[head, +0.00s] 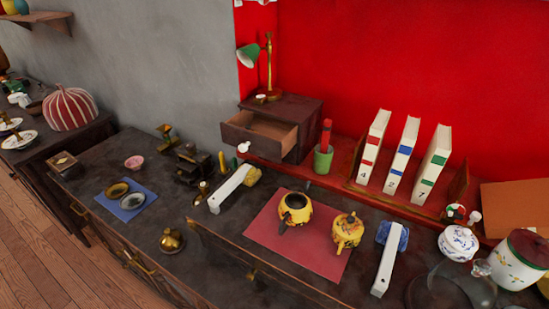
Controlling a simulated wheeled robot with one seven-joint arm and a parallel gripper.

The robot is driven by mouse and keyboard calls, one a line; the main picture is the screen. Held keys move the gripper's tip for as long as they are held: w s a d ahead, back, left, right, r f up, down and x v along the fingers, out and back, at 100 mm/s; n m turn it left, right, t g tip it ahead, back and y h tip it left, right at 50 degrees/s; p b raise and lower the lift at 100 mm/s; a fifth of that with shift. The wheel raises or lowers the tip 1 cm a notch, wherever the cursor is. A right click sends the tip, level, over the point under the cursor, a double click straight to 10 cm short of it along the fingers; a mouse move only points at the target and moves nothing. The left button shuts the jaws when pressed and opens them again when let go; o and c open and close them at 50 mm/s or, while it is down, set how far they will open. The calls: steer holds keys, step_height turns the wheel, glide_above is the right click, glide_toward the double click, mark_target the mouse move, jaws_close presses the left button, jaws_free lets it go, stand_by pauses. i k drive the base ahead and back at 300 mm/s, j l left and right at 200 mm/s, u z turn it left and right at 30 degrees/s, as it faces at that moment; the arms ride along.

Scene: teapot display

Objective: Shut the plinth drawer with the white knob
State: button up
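The plinth (292,104) is a small dark wooden box at the back of the counter, against the red wall. Its drawer (262,140) is pulled out toward the front left, and its pale inside shows empty from here. The white knob (243,147) is on the drawer's front face. My gripper is not in this view.
A brass lamp with green shade (249,55) stands on the plinth. A green cup (323,158) with a red item is right of the drawer. A white-handled brush (229,188) lies in front. Two yellow teapots (295,209) (347,231) stand on a red mat (270,238).

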mark_target(273, 140)
steer(key=i+j+u, duration=0.3)
steer(key=j, duration=0.25)
steer(key=i+j+u, duration=0.3)
steer(key=i+j, duration=0.1)
steer(key=j, duration=0.1)
